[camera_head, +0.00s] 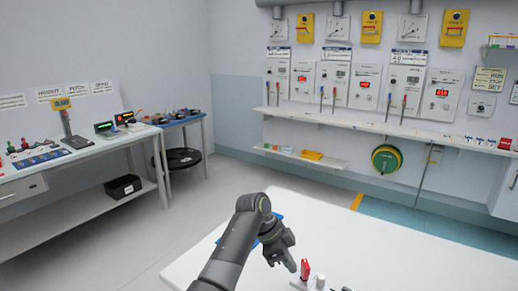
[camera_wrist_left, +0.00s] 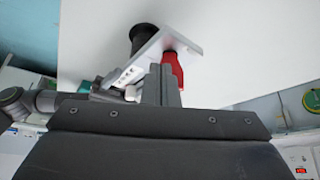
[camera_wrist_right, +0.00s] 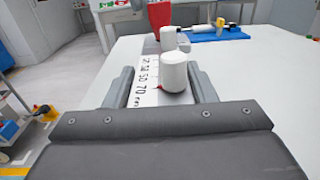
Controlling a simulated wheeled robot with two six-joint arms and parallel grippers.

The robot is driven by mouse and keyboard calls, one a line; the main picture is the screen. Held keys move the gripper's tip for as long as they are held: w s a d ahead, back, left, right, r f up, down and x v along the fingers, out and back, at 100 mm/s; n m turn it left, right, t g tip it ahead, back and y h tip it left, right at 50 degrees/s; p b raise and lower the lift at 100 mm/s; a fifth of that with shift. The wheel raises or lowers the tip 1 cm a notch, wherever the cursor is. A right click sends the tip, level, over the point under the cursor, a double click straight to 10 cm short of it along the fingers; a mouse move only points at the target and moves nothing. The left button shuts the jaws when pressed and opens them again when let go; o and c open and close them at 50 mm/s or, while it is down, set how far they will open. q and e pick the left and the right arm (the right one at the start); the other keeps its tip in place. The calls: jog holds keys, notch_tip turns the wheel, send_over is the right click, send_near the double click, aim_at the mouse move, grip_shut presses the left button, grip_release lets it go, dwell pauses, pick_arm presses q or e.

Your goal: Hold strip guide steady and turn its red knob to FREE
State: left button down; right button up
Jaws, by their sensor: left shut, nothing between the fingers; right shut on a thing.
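The strip guide is a white plate with a printed mm scale (camera_wrist_right: 147,88) and two white cylinders (camera_wrist_right: 174,73) in the right wrist view. Its red knob (camera_head: 305,268) stands up near the front edge of the head view; it also shows in the left wrist view (camera_wrist_left: 173,70) and at the guide's far end in the right wrist view (camera_wrist_right: 160,15). My left gripper (camera_wrist_left: 160,82) is shut and empty, its fingertips right beside the knob; I cannot tell whether they touch. My right gripper (camera_wrist_right: 162,88) is shut on the strip guide, one finger along each side. The FREE mark is not legible.
The white table (camera_head: 400,255) is mostly clear to the right. A blue mat (camera_wrist_right: 215,34) lies on it with small items. A black cylinder (camera_wrist_left: 143,38) shows beside the guide. Side benches (camera_head: 85,150) and a wall shelf (camera_head: 390,128) stand well away.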

pick_arm(q)
jog(key=shift+w+d, duration=0.2)
jog(key=shift+d, duration=0.35)
dwell(0.6)
jog(key=shift+w, duration=0.25)
jog(key=shift+w, duration=0.6)
jog(key=shift+w, duration=0.15)
dwell(0.4)
jog(key=shift+a, duration=0.1)
notch_tip(320, 180, up, 6)
jog(key=shift+a, duration=0.2)
dwell(0.7)
